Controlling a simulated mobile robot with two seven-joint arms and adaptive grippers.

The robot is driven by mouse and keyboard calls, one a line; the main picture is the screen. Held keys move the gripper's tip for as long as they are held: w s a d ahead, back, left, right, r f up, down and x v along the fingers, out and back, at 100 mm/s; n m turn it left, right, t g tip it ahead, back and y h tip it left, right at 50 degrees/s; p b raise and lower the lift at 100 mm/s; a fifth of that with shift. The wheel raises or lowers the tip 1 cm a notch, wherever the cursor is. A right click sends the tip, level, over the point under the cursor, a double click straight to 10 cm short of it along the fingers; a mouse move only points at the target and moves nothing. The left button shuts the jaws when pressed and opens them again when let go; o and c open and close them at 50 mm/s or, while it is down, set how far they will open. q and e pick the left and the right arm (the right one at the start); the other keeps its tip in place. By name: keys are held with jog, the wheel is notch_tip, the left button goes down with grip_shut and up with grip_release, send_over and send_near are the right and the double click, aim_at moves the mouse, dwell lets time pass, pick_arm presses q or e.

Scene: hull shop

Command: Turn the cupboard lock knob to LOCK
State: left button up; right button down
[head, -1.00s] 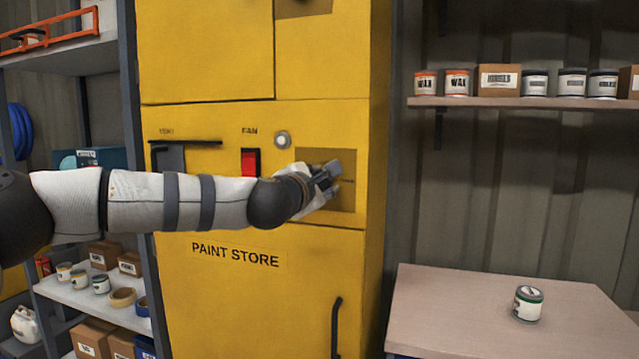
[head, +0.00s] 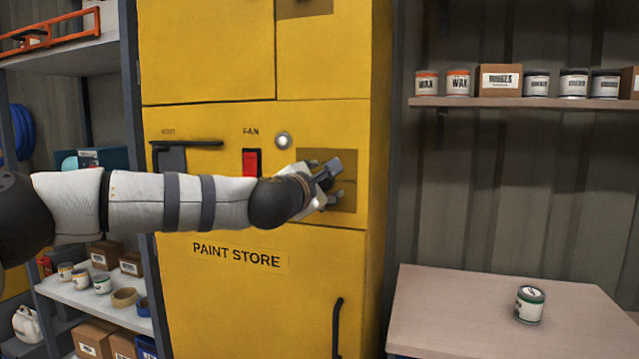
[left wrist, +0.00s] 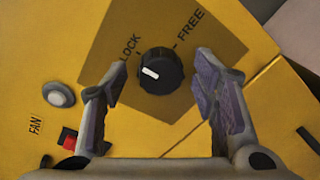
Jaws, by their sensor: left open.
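The lock knob (left wrist: 161,71) is round and black, on a darker square plate (left wrist: 95,50) on the yellow paint store cupboard (head: 225,215). Its white mark points left, a little below the LOCK label (left wrist: 130,47); the FREE label (left wrist: 189,25) is at upper right. My left gripper (head: 333,180) is in front of the plate and hides the knob in the head view. In the left wrist view the left gripper (left wrist: 163,78) is open, one finger on each side of the knob, with visible gaps. My right gripper is not in view.
A red FAN switch (head: 251,162) and a round silver button (head: 283,140) sit left of the plate. A black door handle (head: 336,328) is below. A bench (head: 450,310) with a small can (head: 529,304) stands at right, beneath a shelf (head: 500,102) of cans.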

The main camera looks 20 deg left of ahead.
pick_arm(q)
jog(key=s, duration=1.2)
jog(key=shift+a+r, duration=0.2)
jog(key=shift+r, duration=0.2)
